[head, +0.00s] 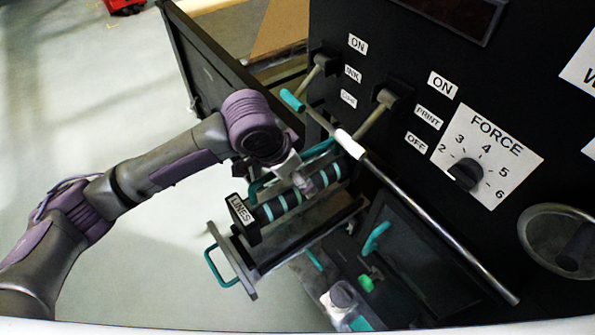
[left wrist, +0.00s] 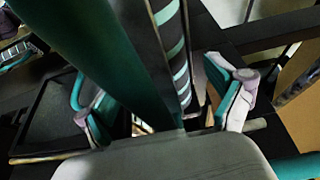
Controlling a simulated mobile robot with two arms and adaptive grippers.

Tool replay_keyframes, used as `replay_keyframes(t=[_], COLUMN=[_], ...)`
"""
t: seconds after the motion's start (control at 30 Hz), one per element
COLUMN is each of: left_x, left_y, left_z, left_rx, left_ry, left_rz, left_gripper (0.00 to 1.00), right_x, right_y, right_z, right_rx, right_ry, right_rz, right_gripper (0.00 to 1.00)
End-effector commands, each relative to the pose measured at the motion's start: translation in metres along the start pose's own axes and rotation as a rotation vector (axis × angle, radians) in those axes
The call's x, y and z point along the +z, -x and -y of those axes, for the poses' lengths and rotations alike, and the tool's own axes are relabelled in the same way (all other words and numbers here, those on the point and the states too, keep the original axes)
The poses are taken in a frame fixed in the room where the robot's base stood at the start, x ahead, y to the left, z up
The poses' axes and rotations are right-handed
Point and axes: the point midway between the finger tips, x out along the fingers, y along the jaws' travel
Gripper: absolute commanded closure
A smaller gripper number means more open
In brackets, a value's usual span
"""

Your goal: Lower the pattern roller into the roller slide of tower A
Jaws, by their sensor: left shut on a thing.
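The pattern roller (head: 283,206) is black with teal stripes and has a "LINES" label on its near end block. My left gripper (head: 306,180) is over the middle of the roller, shut on its teal handle (head: 320,149). In the left wrist view the handle (left wrist: 112,55) runs between the fingers (left wrist: 165,108), with the striped roller (left wrist: 172,40) beyond it. A slide (head: 250,262) with a grey front plate and teal pull handle lies just below the roller. Whether the roller touches it is hard to tell. No tower letter is readable. My right gripper is not in view.
A black panel with ON, INK, PRINT and OFF labels, levers and a FORCE dial (head: 467,173) stands right of the roller. A long metal bar (head: 440,230) slants across the panel's front. Open floor (head: 110,100) lies left.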

Motion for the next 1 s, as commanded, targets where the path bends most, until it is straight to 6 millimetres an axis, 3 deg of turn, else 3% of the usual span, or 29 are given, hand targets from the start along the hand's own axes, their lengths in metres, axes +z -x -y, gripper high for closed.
replay_keyframes(t=[0.17,0.53,0.83,1.0], left_x=[0.002,0.011,0.018,0.021], left_y=[-0.008,-0.031,-0.047,-0.055], left_z=[0.000,0.000,-0.001,0.000], left_rx=[0.000,-0.001,0.000,0.000], left_ry=[-0.002,-0.002,-0.003,-0.001], left_rz=[-0.008,-0.008,-0.008,-0.007], left_gripper=[0.76,0.76,0.76,0.76], right_x=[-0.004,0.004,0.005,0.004], right_y=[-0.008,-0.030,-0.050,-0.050], right_z=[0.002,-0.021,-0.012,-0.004], right_rx=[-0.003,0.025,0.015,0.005], right_ry=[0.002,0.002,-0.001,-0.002], right_rz=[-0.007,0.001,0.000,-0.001], right_gripper=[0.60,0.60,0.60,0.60])
